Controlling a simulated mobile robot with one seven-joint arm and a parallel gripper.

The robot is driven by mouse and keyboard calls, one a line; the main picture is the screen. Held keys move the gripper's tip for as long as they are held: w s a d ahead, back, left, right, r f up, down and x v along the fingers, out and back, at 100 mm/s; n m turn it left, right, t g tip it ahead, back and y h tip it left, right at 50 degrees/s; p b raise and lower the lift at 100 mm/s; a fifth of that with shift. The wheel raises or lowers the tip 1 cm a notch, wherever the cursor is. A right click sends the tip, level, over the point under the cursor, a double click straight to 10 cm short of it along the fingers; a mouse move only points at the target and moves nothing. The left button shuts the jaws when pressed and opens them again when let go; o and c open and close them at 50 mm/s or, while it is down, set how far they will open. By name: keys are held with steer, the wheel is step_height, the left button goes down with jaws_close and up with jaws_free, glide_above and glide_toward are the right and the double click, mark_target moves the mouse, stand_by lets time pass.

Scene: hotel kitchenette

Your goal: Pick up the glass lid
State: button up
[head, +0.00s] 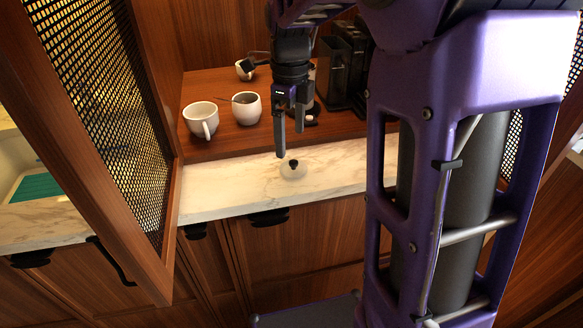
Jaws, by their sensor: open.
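The glass lid (293,172) is a small clear dome with a dark knob on top. It lies on the pale marble counter (230,192), near the counter's front half. My gripper (290,142) points down from above, just behind and above the lid in the head view. Its two dark fingers are apart with nothing seen between them. The longer-looking finger ends a little up and left of the lid's knob. I cannot tell the exact height gap from this one view.
A white cup (201,119), a white bowl-like cup (246,108) and a dark coffee machine (345,65) stand on the wooden shelf (222,142) behind the lid. An open mesh-panelled door (105,110) stands at left. The marble left of the lid is clear.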

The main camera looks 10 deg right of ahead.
mark_target(293, 161)
steer(key=f, duration=0.2)
steer(key=f+b, duration=0.1)
steer(key=f, duration=0.4)
steer(key=shift+d+f, duration=0.15)
steer(key=shift+d, duration=0.15)
steer(key=shift+c, duration=0.2)
